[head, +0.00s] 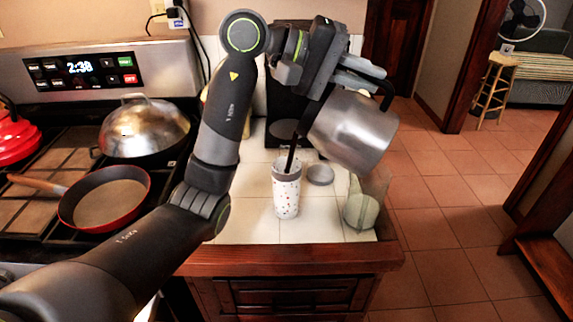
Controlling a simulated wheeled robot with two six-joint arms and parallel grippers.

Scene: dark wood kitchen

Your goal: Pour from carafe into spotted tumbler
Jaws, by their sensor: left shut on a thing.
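The silver carafe (352,132) hangs in the air above the counter, tipped steeply with its mouth toward the lower left. My left gripper (368,80) is shut on the carafe's dark handle, at its upper side. The spotted tumbler (286,196), white with coloured specks, stands upright on the tiled counter below and left of the carafe. A dark stream (292,153) runs from the carafe's mouth down to the tumbler's open top. The level inside the tumbler cannot be made out. My right gripper is out of view.
A round grey lid (320,174) lies right of the tumbler. A sage-green vessel (361,208) stands near the counter's right edge. A black appliance (285,112) stands behind. The stove at left holds a red pan (106,203) and a domed steel lid (145,130).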

